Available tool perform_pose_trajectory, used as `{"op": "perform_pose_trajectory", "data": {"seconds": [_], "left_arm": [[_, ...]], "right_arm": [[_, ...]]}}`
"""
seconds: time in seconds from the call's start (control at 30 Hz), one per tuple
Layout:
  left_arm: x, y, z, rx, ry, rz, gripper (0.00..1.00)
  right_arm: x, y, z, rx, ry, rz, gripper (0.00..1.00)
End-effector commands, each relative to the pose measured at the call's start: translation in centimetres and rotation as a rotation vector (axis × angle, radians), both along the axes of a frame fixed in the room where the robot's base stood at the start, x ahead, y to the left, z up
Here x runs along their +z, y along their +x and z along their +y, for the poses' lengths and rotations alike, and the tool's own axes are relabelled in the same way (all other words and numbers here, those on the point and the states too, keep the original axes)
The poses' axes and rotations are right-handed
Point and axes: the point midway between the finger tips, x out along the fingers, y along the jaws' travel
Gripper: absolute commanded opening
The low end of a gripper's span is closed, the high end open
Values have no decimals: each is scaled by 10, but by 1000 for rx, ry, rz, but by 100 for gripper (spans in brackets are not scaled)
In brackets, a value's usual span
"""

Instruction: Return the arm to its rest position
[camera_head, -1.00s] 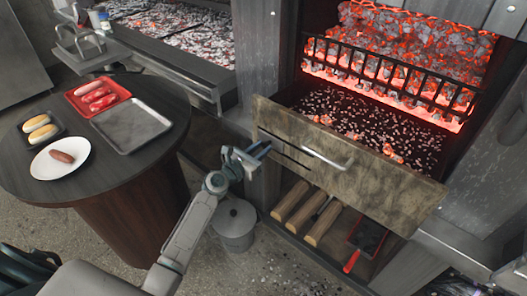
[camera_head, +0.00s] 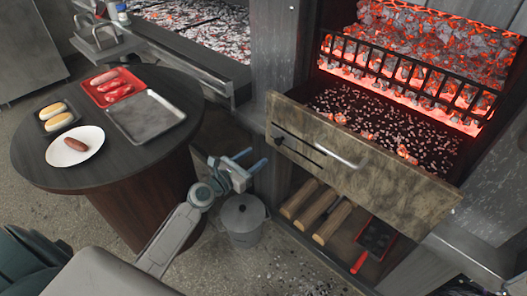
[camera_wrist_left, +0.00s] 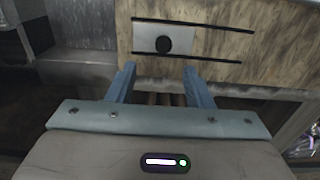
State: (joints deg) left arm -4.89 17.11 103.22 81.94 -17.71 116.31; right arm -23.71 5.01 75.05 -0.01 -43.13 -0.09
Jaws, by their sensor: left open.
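My left gripper (camera_head: 250,159) is open and empty, just left of the open grill drawer (camera_head: 365,178) and above a grey lidded bucket (camera_head: 242,222). In the left wrist view my two blue fingers (camera_wrist_left: 158,85) stand apart with nothing between them. The drawer's wooden front, with a dark round knob (camera_wrist_left: 164,45) on a pale plate, lies beyond the fingertips there. My left arm reaches in from the bottom of the head view. My right gripper is not in view.
A round dark table (camera_head: 105,175) at left bears a red tray (camera_head: 97,99) with sausages and meat, an empty metal tray (camera_head: 168,115), a white plate (camera_head: 96,152) with a sausage, and a dark tray with buns. Embers glow in the grill (camera_head: 420,60). Logs (camera_head: 318,212) lie under the drawer.

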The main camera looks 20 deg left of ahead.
Motion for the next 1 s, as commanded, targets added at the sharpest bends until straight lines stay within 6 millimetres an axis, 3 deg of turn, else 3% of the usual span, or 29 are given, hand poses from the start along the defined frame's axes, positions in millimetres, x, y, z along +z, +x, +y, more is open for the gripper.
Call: {"op": "perform_pose_trajectory", "data": {"seconds": [0.2,0.77,0.87,0.97,1.0], "left_arm": [[-1,-19,7,0,0,0,47],[-2,-20,8,2,7,1,47],[-21,-22,10,10,91,15,47],[-67,-29,16,14,312,48,47],[-93,-34,19,5,436,67,47]], "right_arm": [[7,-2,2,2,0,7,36],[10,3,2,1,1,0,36],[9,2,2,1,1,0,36],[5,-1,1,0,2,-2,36],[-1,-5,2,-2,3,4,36]]}}
